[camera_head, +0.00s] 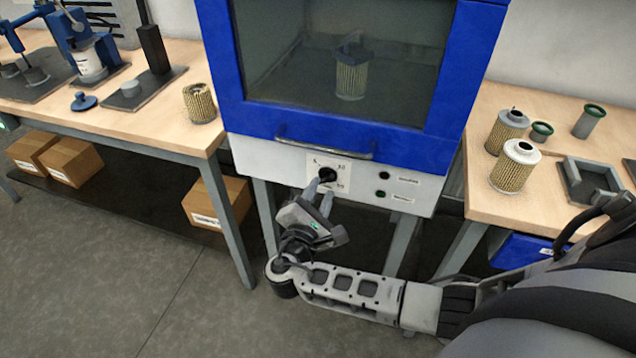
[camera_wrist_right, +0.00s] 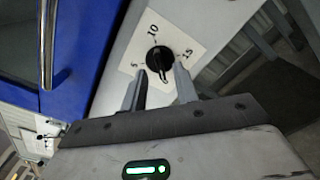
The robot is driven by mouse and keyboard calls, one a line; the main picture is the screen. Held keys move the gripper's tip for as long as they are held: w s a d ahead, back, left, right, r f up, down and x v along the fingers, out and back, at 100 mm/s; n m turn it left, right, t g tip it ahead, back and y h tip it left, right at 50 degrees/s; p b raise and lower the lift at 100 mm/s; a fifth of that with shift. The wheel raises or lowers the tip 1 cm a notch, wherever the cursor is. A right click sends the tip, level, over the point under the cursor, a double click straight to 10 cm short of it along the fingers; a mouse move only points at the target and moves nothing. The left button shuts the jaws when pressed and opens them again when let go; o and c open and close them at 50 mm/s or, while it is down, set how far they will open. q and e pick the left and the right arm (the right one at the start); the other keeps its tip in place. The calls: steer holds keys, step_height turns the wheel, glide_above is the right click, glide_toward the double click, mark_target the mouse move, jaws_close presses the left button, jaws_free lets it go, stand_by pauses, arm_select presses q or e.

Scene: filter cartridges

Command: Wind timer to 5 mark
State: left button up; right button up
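The timer knob (camera_head: 327,175) is a black dial on a white plate on the front panel of the blue cabinet. In the right wrist view the knob (camera_wrist_right: 159,60) sits among the marks 5, 10 and 15, with 5 at lower left and 15 at right. Its light pointer line shows at the lower end, away from the 10. My right gripper (camera_head: 321,188) is just below the knob. In the wrist view the right gripper (camera_wrist_right: 161,82) has its fingers apart, one on each side of the knob's lower end; I cannot tell whether they touch it. My left gripper is out of view.
The cabinet handle (camera_head: 325,147) runs just above the timer. Two indicator buttons (camera_head: 381,194) are to its right. A filter cartridge (camera_head: 351,80) stands behind the cabinet window. Benches with cartridges flank the cabinet, the right one holding a grey tray (camera_head: 590,182).

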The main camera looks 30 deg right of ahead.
steer(key=shift+x, duration=0.85)
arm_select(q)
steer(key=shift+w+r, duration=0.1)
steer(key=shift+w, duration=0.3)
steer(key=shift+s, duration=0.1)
arm_select(e)
steer(key=shift+c, duration=0.9)
jaws_close()
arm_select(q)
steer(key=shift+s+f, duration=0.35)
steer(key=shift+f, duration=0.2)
arm_select(e)
steer(key=shift+f+m, duration=0.1)
steer(key=shift+m, duration=0.2)
